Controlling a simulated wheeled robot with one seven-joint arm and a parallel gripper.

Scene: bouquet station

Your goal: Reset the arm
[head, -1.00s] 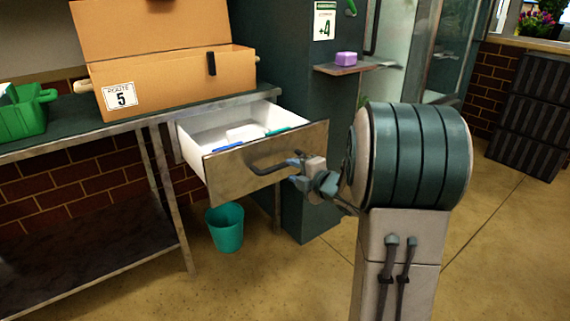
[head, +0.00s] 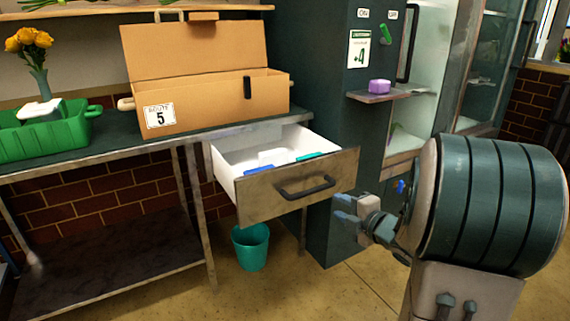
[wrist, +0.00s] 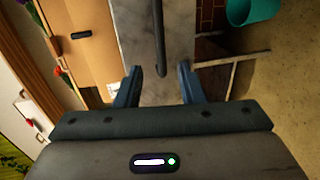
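My gripper (head: 346,210) is to the right of the open drawer and apart from its dark handle (head: 305,187). In the wrist view my gripper (wrist: 161,84) has its two blue fingers spread with nothing held between them. The handle (wrist: 158,40) shows beyond the fingertips there. The drawer (head: 256,199) stands pulled out under the counter, with blue, white and teal items inside.
A cardboard box (head: 215,103) marked Route 5 and a green crate (head: 45,138) stand on the counter (head: 110,150). A teal bin (head: 251,247) is on the floor below the drawer. A small shelf (head: 385,96) holds a purple block (head: 379,86). Floor at the lower middle is clear.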

